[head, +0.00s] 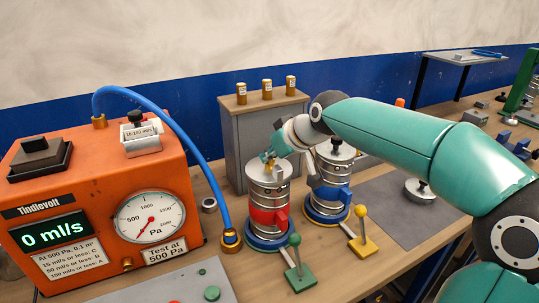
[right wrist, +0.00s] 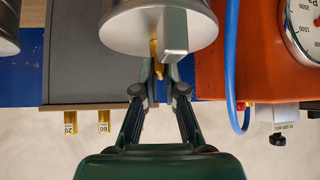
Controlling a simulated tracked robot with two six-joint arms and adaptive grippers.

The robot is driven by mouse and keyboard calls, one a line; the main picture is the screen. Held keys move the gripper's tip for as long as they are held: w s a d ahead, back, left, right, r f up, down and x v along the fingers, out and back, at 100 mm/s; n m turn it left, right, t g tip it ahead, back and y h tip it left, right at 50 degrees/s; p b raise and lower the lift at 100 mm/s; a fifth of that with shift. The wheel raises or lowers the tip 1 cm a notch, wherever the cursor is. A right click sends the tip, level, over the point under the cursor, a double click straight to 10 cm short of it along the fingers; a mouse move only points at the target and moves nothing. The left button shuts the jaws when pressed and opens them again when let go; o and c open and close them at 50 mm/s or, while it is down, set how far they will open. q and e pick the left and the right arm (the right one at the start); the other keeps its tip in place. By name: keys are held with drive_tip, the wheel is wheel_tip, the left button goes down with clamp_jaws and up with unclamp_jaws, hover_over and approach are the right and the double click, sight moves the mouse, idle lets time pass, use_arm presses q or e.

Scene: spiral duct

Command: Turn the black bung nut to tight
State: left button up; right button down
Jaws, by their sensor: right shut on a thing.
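A silver canister with a red band (head: 268,199) stands on a blue ring near the middle of the bench. My right gripper (head: 268,158) reaches down from the right to the top of this canister and is shut there. The right wrist view shows its fingertips (right wrist: 161,76) close together by a brass piece (right wrist: 155,50) and a grey block (right wrist: 174,32) at the canister lid. The black bung nut is not clearly visible there; the fingers and block hide the grip. A second canister, with a blue band (head: 329,192), carries a black knob (head: 336,144). My left gripper is out of view.
An orange gauge box (head: 100,200) reads 0 ml/s, and its blue hose (head: 190,135) runs to a brass fitting. Green (head: 295,262) and yellow (head: 362,232) levers stand in front of the canisters. A grey cabinet (head: 235,145) stands behind. A loose knobbed lid (head: 421,190) lies on a grey mat.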

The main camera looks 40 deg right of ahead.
drive_tip(key=shift+m, duration=0.3)
drive_tip(key=shift+m+h, duration=0.3)
drive_tip(key=shift+h, duration=0.1)
drive_tip(key=shift+a+f+m+h+b, duration=0.15)
drive_tip(key=shift+m+h+b, duration=0.25)
drive_tip(key=shift+m+h, duration=0.15)
drive_tip(key=m+h+b, duration=0.1)
drive_tip(key=m+g+h+b, duration=0.1)
drive_tip(key=m+b, duration=0.1)
drive_tip(key=shift+w+a+f+m+g, duration=0.15)
drive_tip(key=shift+m+g, duration=0.1)
drive_tip(key=shift+g, duration=0.05)
drive_tip(key=m+g+h+b, duration=0.1)
drive_tip(key=m+h, duration=0.1)
drive_tip(key=shift+m+b, duration=0.3)
drive_tip(key=shift+m, duration=0.1)
drive_tip(key=shift+w+r+m+g+h, duration=0.1)
drive_tip(key=shift+m+g+h, duration=0.1)
drive_tip(key=shift+m+g, duration=0.25)
drive_tip(key=shift+r+m+g+h, duration=0.1)
drive_tip(key=shift+m+g+h, duration=0.05)
drive_tip(key=shift+m+g, duration=0.25)
drive_tip(key=shift+a+m+g+h, duration=0.1)
drive_tip(key=shift+m+g+h, duration=0.2)
drive_tip(key=shift+m+g, duration=0.45)
drive_tip(key=shift+w+m+g+h+p, duration=0.15)
drive_tip(key=shift+m+g+h+p, duration=0.25)
drive_tip(key=shift+m+g+p, duration=1.25)
drive_tip(key=shift+m+t+b, duration=0.25)
drive_tip(key=shift+m+b, duration=0.4)
